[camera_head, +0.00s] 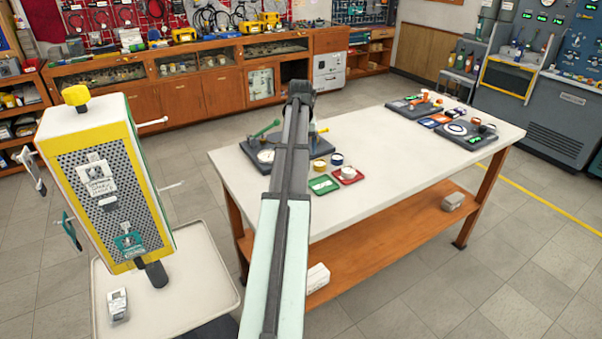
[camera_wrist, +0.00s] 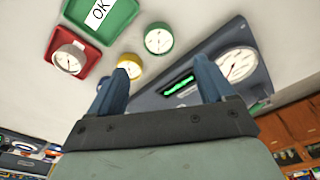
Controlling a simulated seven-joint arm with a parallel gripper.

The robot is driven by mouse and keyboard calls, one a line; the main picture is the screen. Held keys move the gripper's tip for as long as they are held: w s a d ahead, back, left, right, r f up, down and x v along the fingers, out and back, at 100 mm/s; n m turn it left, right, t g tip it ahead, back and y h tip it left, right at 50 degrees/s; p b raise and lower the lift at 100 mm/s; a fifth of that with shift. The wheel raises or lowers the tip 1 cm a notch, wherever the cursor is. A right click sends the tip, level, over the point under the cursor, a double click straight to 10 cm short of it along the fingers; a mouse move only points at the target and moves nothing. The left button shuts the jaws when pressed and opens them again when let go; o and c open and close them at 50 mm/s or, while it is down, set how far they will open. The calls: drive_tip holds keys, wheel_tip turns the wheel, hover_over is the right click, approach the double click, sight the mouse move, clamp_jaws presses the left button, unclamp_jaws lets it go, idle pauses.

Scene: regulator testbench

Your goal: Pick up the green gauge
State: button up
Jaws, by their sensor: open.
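The green gauge (camera_wrist: 159,39) has a green rim and a white dial. In the wrist view it stands on the white table just beyond my fingertips, right of a yellow gauge (camera_wrist: 130,67). I cannot make it out in the head view, where my arm covers part of the table. My gripper (camera_wrist: 160,66) is open and empty, its two blue-grey fingers spread, with the green gauge between their directions and apart from them. The yellow gauge is close to the left finger, which partly overlaps it in the wrist view.
A green tray marked OK (camera_wrist: 122,14) and a red tray (camera_wrist: 58,39) holding a grey-rimmed gauge (camera_wrist: 70,58) are nearby. A dark test bench (camera_wrist: 150,100) with a green display and large dial lies right. The table's (camera_head: 405,165) middle is clear.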

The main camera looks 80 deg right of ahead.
drive_tip(key=shift+d+f, duration=0.2)
drive_tip(key=shift+f, duration=1.7)
drive_tip(key=shift+d+f, duration=0.1)
drive_tip(key=shift+f, duration=2.5)
drive_tip(key=shift+c, duration=0.4)
drive_tip(key=c, duration=1.1)
drive_tip(key=shift+r, duration=0.15)
